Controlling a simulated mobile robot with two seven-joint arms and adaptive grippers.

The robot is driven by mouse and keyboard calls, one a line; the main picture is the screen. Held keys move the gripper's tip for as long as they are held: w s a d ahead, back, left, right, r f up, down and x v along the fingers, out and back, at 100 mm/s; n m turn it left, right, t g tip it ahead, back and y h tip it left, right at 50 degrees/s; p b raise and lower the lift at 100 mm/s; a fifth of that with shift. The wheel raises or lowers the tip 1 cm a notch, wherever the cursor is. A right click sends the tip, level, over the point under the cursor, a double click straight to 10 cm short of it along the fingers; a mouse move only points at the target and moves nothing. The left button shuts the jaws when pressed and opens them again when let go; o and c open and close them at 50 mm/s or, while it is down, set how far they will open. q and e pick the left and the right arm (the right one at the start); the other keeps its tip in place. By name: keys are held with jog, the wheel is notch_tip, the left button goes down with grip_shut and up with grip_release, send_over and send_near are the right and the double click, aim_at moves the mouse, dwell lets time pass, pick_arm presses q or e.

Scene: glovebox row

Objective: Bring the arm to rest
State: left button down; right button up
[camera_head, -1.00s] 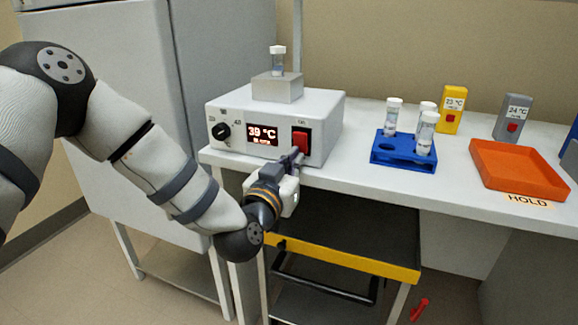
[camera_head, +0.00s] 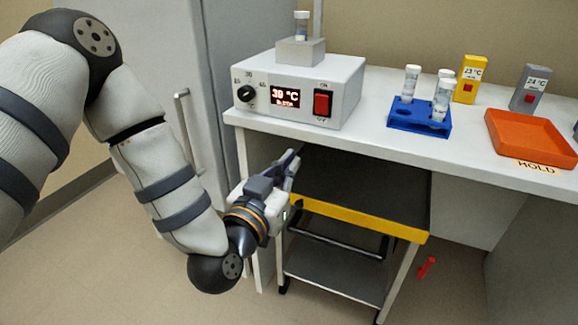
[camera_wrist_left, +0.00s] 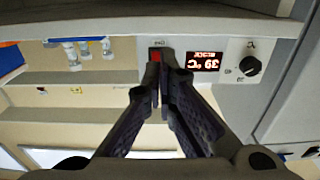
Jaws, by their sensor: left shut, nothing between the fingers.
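My left gripper (camera_head: 288,168) is in front of the bench and below the front edge of the white heater box, apart from it. Its fingers are shut with nothing between them. In the left wrist view the two dark fingertips (camera_wrist_left: 160,72) meet, and the picture is upside down. The heater box (camera_head: 348,92) has a black knob (camera_head: 246,93), a display (camera_head: 291,97) reading about 39 °C and a red switch (camera_head: 321,103). My right gripper is in neither view.
A vial stands in a grey block (camera_head: 300,52) on the heater. A cart with a yellow edge (camera_head: 368,222) is under the bench. A red object (camera_head: 426,267) lies low at right.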

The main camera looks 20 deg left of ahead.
pick_arm(q)
jog(key=s+d+f+g+h+p, duration=0.1)
jog(key=s+f+g, duration=0.4)
jog(key=s+f, duration=0.4)
jog(key=s+d+f+g+h+p, duration=0.1)
jog(key=s+f+g, duration=0.5)
jog(key=f, duration=0.5)
jog(key=s+a+f+g+y, duration=0.1)
jog(key=s+a+f+g, duration=0.1)
jog(key=s, duration=0.8)
jog(key=s+a+f+g+p, duration=0.1)
jog(key=s+g, duration=0.3)
jog(key=s, duration=0.6)
jog(key=s+a+f+g+y, duration=0.1)
jog(key=s+a+f+g, duration=0.1)
jog(key=s, duration=0.8)
jog(key=shift+a+f+n+g+y, duration=0.3)
jog(key=shift+a+f+n+g, duration=0.1)
jog(key=shift+f+g, duration=0.35)
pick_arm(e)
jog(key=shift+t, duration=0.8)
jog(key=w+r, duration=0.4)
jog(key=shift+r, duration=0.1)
pick_arm(q)
jog(key=shift+r, duration=0.1)
